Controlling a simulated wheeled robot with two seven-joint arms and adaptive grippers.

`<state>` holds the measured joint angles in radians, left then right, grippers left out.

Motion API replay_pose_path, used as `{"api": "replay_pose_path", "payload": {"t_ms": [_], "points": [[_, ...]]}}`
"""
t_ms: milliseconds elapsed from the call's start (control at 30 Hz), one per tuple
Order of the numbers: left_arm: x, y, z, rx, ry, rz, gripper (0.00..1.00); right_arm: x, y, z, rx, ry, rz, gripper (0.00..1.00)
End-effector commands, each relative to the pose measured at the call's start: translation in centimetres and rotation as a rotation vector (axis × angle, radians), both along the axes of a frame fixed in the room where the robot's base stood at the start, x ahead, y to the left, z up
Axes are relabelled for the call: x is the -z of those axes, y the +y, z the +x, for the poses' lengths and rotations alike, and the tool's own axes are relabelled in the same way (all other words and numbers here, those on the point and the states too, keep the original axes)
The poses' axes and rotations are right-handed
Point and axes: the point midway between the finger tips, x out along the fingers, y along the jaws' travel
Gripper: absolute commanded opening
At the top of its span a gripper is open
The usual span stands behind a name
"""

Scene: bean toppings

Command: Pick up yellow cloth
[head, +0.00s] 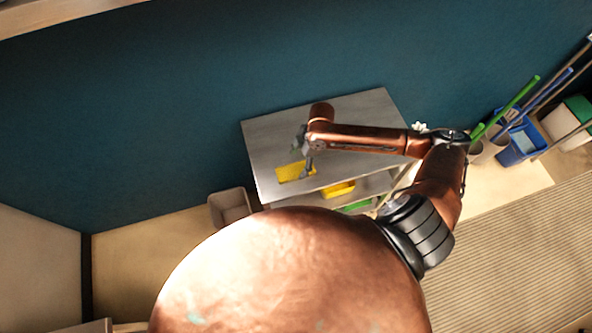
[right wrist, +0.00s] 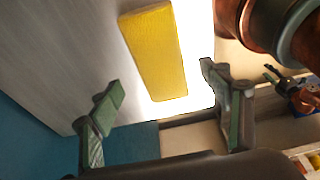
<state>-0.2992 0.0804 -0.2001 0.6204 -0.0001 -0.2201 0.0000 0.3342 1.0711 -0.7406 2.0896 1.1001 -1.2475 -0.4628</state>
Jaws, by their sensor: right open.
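The yellow cloth (head: 290,173) lies flat on the grey top of a low shelf unit, near its front edge. In the right wrist view the cloth (right wrist: 155,50) is a yellow rectangle. My right gripper (head: 302,155) is above the shelf top at the cloth's right end. In the right wrist view the right gripper (right wrist: 162,80) is open, with its two green-grey fingers on either side of the cloth's near end and nothing held. A small copper and dark claw-like part (right wrist: 285,85) at the right edge of that view appears to be my left gripper; its jaws are too small to read.
The shelf unit (head: 370,110) stands against a teal wall, with a yellow item (head: 338,190) on a lower shelf. A bin (head: 229,207) stands at its left. The shelf top's left part is clear.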

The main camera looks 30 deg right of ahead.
Motion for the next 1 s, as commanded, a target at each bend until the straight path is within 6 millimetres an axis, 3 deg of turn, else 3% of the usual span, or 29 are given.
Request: {"api": "replay_pose_path", "payload": {"t_ms": [300,600,1000], "points": [[-0.3,0.0,-0.1,0.000,0.001,-0.001,0.40,4.2,0.8,0.1,0.001,0.001,0.000,0.71],[-0.3,-0.1,-0.1,0.000,0.001,-0.001,0.40,4.6,0.8,0.2,0.000,-0.001,-0.001,0.70],[-0.3,-0.1,-0.1,0.000,0.001,-0.001,0.40,4.5,0.8,0.2,0.000,-0.001,-0.001,0.43]]}}
